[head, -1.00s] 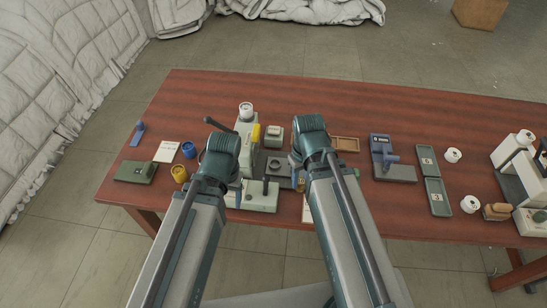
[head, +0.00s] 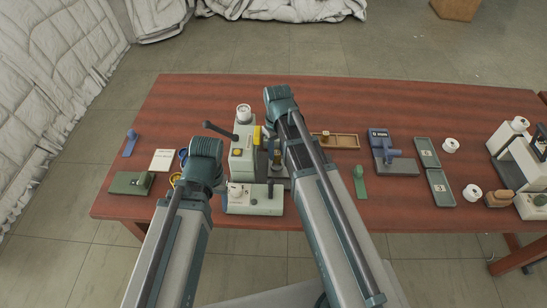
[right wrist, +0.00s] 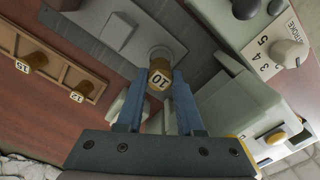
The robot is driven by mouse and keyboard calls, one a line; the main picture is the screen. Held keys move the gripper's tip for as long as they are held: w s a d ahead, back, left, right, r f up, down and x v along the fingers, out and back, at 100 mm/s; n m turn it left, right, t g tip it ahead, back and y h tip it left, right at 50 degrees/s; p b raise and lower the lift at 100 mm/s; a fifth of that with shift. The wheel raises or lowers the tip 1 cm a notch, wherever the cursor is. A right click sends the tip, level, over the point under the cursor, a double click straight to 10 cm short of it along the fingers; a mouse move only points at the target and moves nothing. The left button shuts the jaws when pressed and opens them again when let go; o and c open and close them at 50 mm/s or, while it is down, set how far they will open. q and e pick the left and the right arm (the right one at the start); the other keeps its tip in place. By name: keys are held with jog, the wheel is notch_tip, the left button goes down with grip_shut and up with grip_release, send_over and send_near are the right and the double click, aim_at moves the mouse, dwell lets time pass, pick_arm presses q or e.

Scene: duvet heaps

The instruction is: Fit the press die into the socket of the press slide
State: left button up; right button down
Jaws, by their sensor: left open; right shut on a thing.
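The press (head: 243,155) stands left of centre on the table, a pale body with a yellow part and dark lever. My right gripper (right wrist: 158,80) has its two blue fingers closed on a brass press die (right wrist: 157,82) labelled 10. Just beyond the die's far end is a round grey part (right wrist: 160,52) of the press; I cannot tell whether they touch. The slide's socket is not clearly visible. In the head view my right arm covers most of its gripper beside the press. My left arm bends down left of the press; its wrist and fingers are hidden.
A wooden tray (head: 354,143) right of my right arm holds dies; the right wrist view shows dies labelled 15 (right wrist: 35,61) and 12 (right wrist: 84,91). A blue and grey fixture (head: 397,167) and green-grey trays (head: 440,187) stand farther right. The table's back is clear.

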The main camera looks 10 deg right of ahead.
aim_at(277, 153)
pick_arm(q)
jog(key=shift+a+f+b, duration=0.2)
jog(key=shift+f+b, duration=1.1)
jog(key=shift+f, duration=0.45)
pick_arm(e)
jog(key=shift+f, duration=1.75)
jog(key=shift+f, duration=0.1)
pick_arm(q)
jog(key=shift+f, duration=0.2)
pick_arm(e)
jog(key=shift+f, duration=0.15)
jog(key=c, duration=0.5)
grip_release()
jog(key=shift+c, duration=0.2)
pick_arm(q)
jog(key=shift+r, duration=0.25)
pick_arm(e)
jog(key=shift+r, duration=0.25)
notch_tip(277, 153, up, 12)
jog(key=p, duration=1.2)
pick_arm(q)
notch_tip(277, 153, up, 12)
pick_arm(e)
jog(key=shift+s, duration=0.15)
